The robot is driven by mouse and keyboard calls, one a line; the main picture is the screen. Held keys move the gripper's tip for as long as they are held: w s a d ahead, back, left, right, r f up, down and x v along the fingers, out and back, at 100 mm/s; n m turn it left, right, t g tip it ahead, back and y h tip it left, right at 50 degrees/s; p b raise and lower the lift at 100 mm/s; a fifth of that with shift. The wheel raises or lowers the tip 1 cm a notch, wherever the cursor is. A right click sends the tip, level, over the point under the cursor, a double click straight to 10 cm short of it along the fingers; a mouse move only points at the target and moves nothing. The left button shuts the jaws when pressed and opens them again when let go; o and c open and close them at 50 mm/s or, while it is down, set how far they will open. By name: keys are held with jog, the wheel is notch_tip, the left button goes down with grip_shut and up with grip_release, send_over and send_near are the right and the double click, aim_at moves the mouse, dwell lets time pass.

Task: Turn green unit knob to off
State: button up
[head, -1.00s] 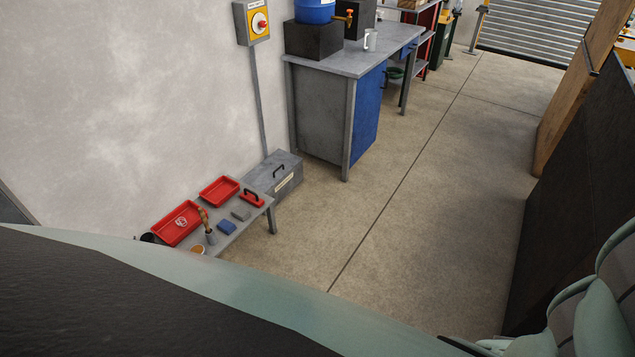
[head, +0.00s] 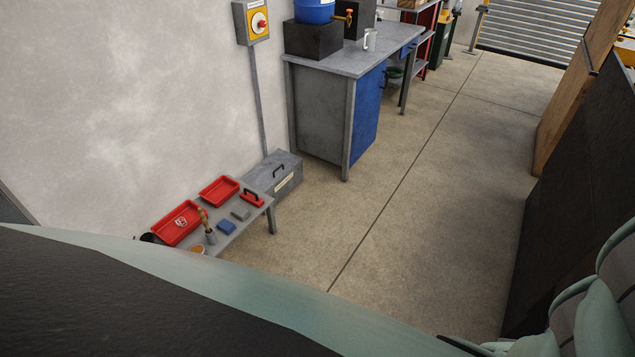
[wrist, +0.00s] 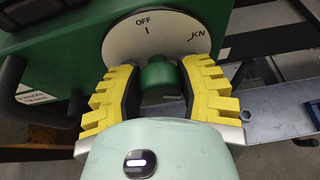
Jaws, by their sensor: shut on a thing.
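In the wrist view, the green unit (wrist: 70,45) has a white dial plate (wrist: 125,42) marked OFF at the top with a short tick below it. Another mark that looks like kN is at the upper right of the plate. The green knob (wrist: 157,76) sits in front of the dial's middle. My gripper (wrist: 159,82) has its yellow ribbed fingers on either side of the knob and is shut on it. The knob's lower part is hidden behind my gripper, and I cannot tell which mark it points to. The unit and gripper are outside the head view.
In the wrist view, a black handle (wrist: 12,88) is at the left and a grey metal bar (wrist: 282,112) at the right. The head view shows a low bench (head: 238,232) with red trays (head: 219,190), a blue workbench (head: 365,115) and open floor (head: 430,200).

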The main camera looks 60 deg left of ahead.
jog(key=shift+c, duration=1)
jog(key=n+b, duration=0.1)
jog(key=n+g+h+b, duration=0.1)
jog(key=n+b, duration=0.1)
jog(key=shift+w+f+g, duration=0.15)
jog(key=shift+f+g, duration=0.05)
jog(key=shift+g, duration=0.1)
grip_shut()
jog(key=n+g+h+b, duration=0.1)
jog(key=n+b, duration=0.1)
jog(key=b, duration=0.1)
jog(key=shift+a+f+n, duration=0.1)
jog(key=shift+n, duration=0.3)
jog(key=n+g+h+b, duration=0.1)
jog(key=n+b, duration=0.1)
jog(key=shift+n+b, duration=0.35)
jog(key=shift+n, duration=0.05)
jog(key=n+g+h+b, duration=0.1)
jog(key=n+h+b, duration=0.1)
jog(key=n, duration=0.2)
jog(key=shift+n+b, duration=0.3)
jog(key=shift+b, duration=0.05)
jog(key=n+h+b, duration=0.1)
jog(key=n+h, duration=0.1)
jog(key=n, duration=0.2)
jog(key=shift+r, duration=0.2)
jog(key=shift+r+n+t+h, duration=0.1)
jog(key=shift+n+t+h, duration=0.3)
jog(key=shift+n, duration=0.9)
